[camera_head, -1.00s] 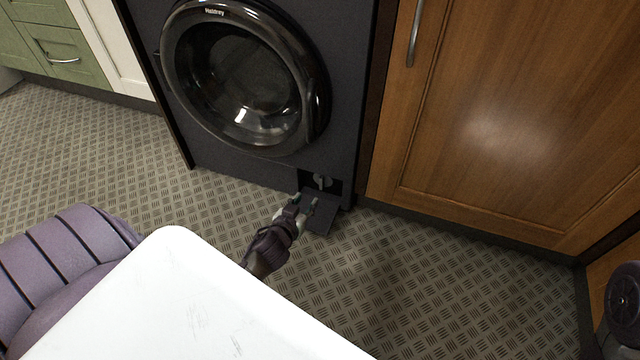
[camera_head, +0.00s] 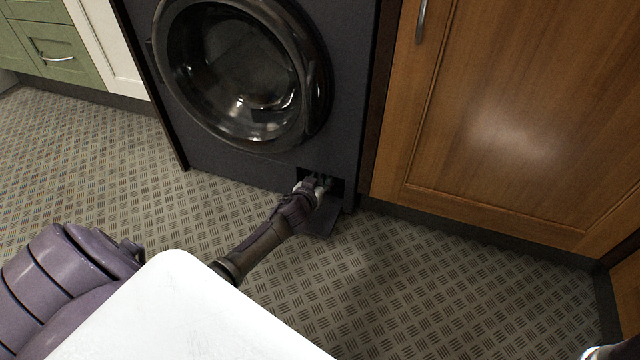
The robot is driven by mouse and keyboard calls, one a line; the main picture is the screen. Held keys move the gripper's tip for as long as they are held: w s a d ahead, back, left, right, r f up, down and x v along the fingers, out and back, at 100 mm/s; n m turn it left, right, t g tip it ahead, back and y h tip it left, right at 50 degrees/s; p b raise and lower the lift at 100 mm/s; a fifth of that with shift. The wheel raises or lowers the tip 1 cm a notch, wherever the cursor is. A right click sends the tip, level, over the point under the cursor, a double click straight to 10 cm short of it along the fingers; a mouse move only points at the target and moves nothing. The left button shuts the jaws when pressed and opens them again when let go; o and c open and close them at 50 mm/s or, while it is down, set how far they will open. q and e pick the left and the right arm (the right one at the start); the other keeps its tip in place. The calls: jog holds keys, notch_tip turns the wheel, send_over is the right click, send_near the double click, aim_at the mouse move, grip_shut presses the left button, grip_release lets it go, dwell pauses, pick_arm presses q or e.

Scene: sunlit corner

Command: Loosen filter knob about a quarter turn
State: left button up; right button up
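The filter opening (camera_head: 337,186) is a dark recess at the lower right of the dark washing machine (camera_head: 230,168). Its flap (camera_head: 322,222) hangs open toward the floor. My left gripper (camera_head: 318,182) reaches in from the lower left, with its fingertips at the mouth of the recess where the knob sits. The fingers largely hide the knob, and I cannot tell whether they touch it or are closed on it. My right gripper does not show; only a small piece of my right arm is at the bottom right corner.
The round glass door (camera_head: 240,80) of the machine is shut, above the recess. A wooden cabinet (camera_head: 500,120) with a metal handle stands close on the right. Green drawers (camera_head: 55,65) are at the far left. The patterned floor (camera_head: 400,290) in front is clear.

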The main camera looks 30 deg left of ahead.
pick_arm(q)
grip_shut()
